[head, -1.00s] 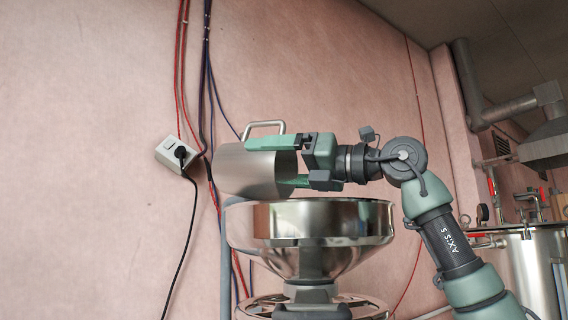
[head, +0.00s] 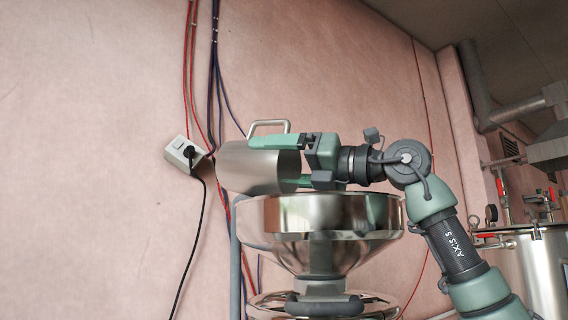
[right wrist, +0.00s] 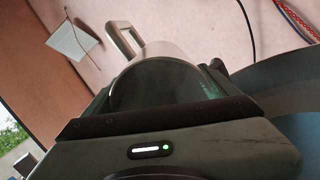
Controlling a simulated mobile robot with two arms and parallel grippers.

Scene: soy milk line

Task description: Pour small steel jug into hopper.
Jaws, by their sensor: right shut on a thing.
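The small steel jug (head: 248,168) lies tilted onto its side in the head view, with its handle (head: 268,123) on top. My right gripper (head: 288,162) is shut on the jug, its green fingers along the jug's upper and lower sides. The steel hopper (head: 320,215) stands just below, a wide funnel with a shiny rim. The jug is over the hopper's left part and reaches past its left edge. In the right wrist view the jug (right wrist: 158,75) sits between the fingers. The jug's contents and the hopper's inside are hidden. My left gripper is not in view.
A wall socket box (head: 186,155) with a black plug is on the pink wall at left. Red and blue cables run down the wall behind the jug. A steel tank (head: 535,265) with red-handled valves stands at right.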

